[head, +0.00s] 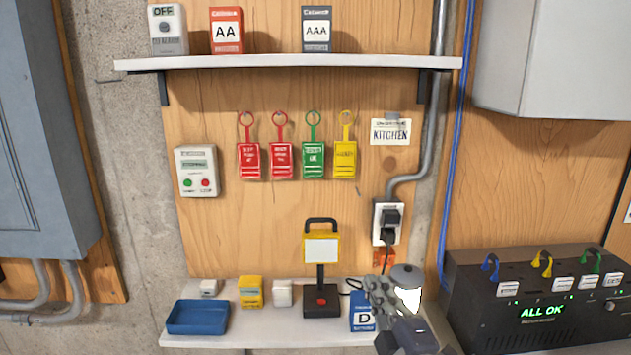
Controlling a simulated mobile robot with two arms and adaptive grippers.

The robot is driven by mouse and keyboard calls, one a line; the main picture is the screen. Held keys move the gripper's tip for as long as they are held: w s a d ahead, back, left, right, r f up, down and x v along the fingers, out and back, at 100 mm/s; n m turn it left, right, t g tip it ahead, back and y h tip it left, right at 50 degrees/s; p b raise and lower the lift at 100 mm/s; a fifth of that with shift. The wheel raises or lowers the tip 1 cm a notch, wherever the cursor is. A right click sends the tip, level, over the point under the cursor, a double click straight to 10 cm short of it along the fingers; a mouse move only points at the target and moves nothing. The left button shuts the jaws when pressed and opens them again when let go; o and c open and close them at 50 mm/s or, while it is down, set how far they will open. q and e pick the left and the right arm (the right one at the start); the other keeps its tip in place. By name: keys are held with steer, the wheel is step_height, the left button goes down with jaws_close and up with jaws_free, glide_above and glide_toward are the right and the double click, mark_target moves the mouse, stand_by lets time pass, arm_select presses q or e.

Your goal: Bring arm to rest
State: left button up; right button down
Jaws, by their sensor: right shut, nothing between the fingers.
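My right gripper (374,288) comes in from the bottom, right of centre, in the head view. It is shut and empty. It shows in front of the right end of the lower shelf (290,340) and hides part of it and part of a blue box marked D (361,317). I cannot tell how far it is from the shelf. My left gripper is not in view.
A lamp-like device (321,250), a blue tray (197,317) and small boxes stand on the lower shelf. A plugged-in outlet (388,218) is above my gripper. A black unit showing ALL OK (470,290) is at right. Tags (313,160) hang below the upper shelf (290,62).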

steer(key=s+d+f+m+g+h, duration=0.2)
steer(key=s+d+f+m+g, duration=0.15)
steer(key=f, duration=0.35)
steer(key=s+d+f+m+g+h, duration=0.1)
steer(key=s+d+f+m+g, duration=0.1)
steer(key=s+f+m, duration=0.4)
steer(key=s+d+f+m+g+h, duration=0.1)
steer(key=s+d+f+g+h, duration=0.2)
steer(key=f, duration=0.4)
steer(key=s+f+m+g+y, duration=0.15)
steer(key=s+f+g, duration=0.3)
steer(key=s, duration=0.55)
steer(key=s+f+m+g+y, duration=0.1)
steer(key=s+f+m+g, duration=0.2)
steer(key=s+f, duration=0.55)
steer(key=s+f+g+b, duration=0.1)
steer(key=s+f+b, duration=0.25)
steer(key=f, duration=2.25)
steer(key=s+d+f+g+b, duration=0.1)
steer(key=s+d+f, duration=0.2)
steer(key=s+f, duration=1.4)
steer(key=shift+f+g+h, duration=0.3)
steer(key=shift+f+h, duration=0.05)
steer(key=shift+f, duration=0.05)
steer(key=shift+d, duration=0.1)
